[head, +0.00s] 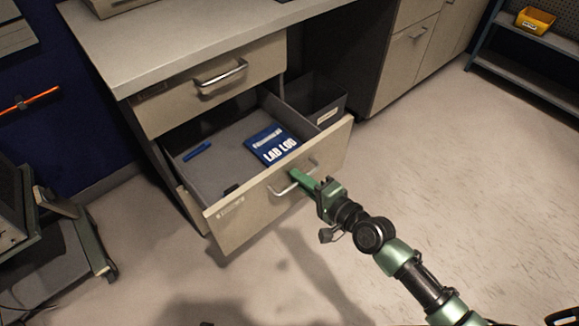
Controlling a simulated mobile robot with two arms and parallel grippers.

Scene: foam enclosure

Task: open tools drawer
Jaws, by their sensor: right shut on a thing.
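The lower drawer (240,222) of the beige desk is pulled well out, with its inside showing. It holds a blue book marked LAB LOG (270,145) and a small blue item (197,151). A label on its front is too small to read. My right gripper (303,181) reaches in from the lower right and is shut on the metal drawer handle (284,190). The fingers hide part of the handle. My left gripper is not in view.
The upper drawer (165,108) is closed beneath the desktop (190,35). A dark bin (318,98) stands behind the open drawer. A blue rack with a yellow bin (535,20) stands at the far right. The floor right of the drawer is clear.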

